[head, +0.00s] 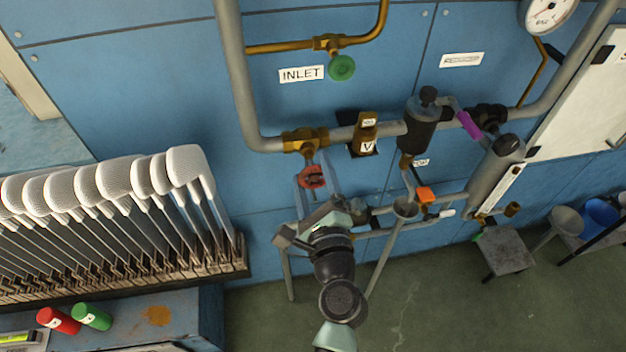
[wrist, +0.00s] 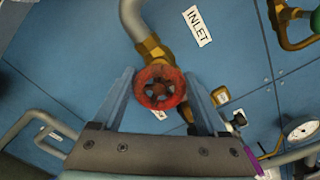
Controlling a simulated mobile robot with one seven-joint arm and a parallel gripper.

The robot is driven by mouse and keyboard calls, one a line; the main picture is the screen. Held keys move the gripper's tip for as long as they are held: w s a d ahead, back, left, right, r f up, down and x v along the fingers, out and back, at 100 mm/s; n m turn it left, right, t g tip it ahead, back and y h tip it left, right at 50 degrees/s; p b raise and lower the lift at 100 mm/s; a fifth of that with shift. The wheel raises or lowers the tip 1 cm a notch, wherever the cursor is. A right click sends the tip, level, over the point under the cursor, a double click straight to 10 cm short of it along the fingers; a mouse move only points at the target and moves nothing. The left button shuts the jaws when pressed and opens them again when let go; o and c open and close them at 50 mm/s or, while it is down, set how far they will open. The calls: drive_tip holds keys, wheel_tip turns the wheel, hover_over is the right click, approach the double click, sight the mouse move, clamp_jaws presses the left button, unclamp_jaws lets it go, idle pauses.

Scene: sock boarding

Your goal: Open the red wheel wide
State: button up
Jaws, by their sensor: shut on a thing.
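The red wheel (head: 312,177) sits on a brass valve (head: 305,141) in the grey pipe, on the blue wall. In the wrist view the red wheel (wrist: 160,87) faces the camera, a round handwheel with spokes, with the brass valve body behind it. My gripper (head: 318,180) reaches up to the wheel in the head view. In the wrist view my gripper's (wrist: 160,92) two fingers stand on either side of the wheel, shut on its rim. How far the wheel is turned cannot be told.
A green wheel (head: 341,67) and an INLET label (head: 301,74) are above. A brass V-marked part (head: 364,134), a dark cylinder (head: 420,122) and an orange handle (head: 426,195) are to the right. A rack of sock forms (head: 120,190) stands at left.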

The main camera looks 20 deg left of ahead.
drive_tip(key=n+b, duration=0.1)
drive_tip(key=n, duration=0.1)
drive_tip(key=n+b, duration=0.3)
drive_tip(key=n, duration=0.1)
drive_tip(key=shift+f, duration=0.35)
drive_tip(key=n+b, duration=0.3)
drive_tip(key=n, duration=0.1)
drive_tip(key=shift+f, duration=0.15)
drive_tip(key=n+b, duration=0.3)
drive_tip(key=shift+f+n, duration=0.1)
drive_tip(key=shift+n, duration=0.3)
drive_tip(key=n+b, duration=0.6)
drive_tip(key=n, duration=0.1)
drive_tip(key=shift+d+f, duration=0.1)
drive_tip(key=shift+w+d+n+b, duration=0.1)
drive_tip(key=shift+w+n+b, duration=0.05)
drive_tip(key=shift+n+b, duration=2.15)
drive_tip(key=shift+n+p, duration=0.3)
drive_tip(key=shift+n, duration=0.1)
drive_tip(key=o, duration=1.3)
drive_tip(key=shift+r, duration=0.2)
